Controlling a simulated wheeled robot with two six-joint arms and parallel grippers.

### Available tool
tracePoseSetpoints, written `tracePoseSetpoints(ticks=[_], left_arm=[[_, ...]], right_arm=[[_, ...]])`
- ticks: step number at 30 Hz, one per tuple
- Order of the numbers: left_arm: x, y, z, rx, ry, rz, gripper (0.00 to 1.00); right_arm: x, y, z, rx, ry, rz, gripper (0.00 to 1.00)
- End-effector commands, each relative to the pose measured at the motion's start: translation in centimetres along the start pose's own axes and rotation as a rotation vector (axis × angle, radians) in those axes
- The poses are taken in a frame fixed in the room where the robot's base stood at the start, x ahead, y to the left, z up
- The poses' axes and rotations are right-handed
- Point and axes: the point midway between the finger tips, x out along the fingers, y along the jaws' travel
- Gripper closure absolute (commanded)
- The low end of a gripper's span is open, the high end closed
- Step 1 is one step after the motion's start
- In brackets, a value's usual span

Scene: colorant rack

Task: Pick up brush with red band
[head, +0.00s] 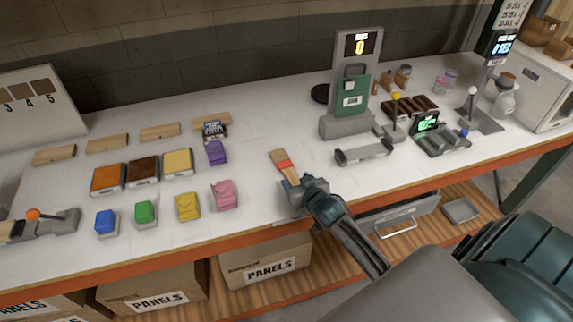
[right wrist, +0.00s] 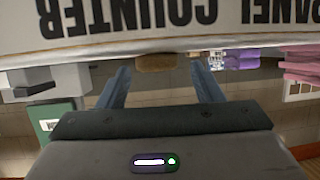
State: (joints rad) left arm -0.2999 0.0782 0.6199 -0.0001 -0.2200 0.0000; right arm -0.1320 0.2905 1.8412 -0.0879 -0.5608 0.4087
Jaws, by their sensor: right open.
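A brown end, probably the brush's (right wrist: 156,62), shows between the fingertips at the counter edge. I cannot tell whether the fingers touch it. My left gripper is not in view.
Left of the brush stand a pink block (head: 224,195), a purple block (head: 216,152) and several coloured pads. A grey bar-shaped device (head: 363,152) and a green-fronted display stand (head: 352,100) are to its right. The counter's front edge (head: 200,245) runs below my gripper.

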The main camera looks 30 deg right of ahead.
Motion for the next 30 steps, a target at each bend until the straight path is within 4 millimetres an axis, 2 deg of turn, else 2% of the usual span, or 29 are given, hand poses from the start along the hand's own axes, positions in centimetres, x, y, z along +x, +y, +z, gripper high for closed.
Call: tracePoseSetpoints(ticks=[4,12,18,20,30], left_arm=[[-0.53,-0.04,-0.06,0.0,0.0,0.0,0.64],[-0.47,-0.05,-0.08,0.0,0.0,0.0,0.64],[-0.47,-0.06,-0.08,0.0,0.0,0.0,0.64],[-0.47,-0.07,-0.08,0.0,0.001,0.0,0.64],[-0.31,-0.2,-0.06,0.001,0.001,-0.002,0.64]], right_arm=[[1.29,0.02,-0.03,0.0,-0.001,0.0,0.4],[1.52,0.0,0.06,-0.001,0.001,0.0,0.4],[1.51,0.01,0.06,-0.001,0.0,0.0,0.79],[1.51,0.01,0.06,-0.001,0.0,0.0,0.89],[1.45,0.03,-0.1,-0.001,0.0,0.0,0.89]])
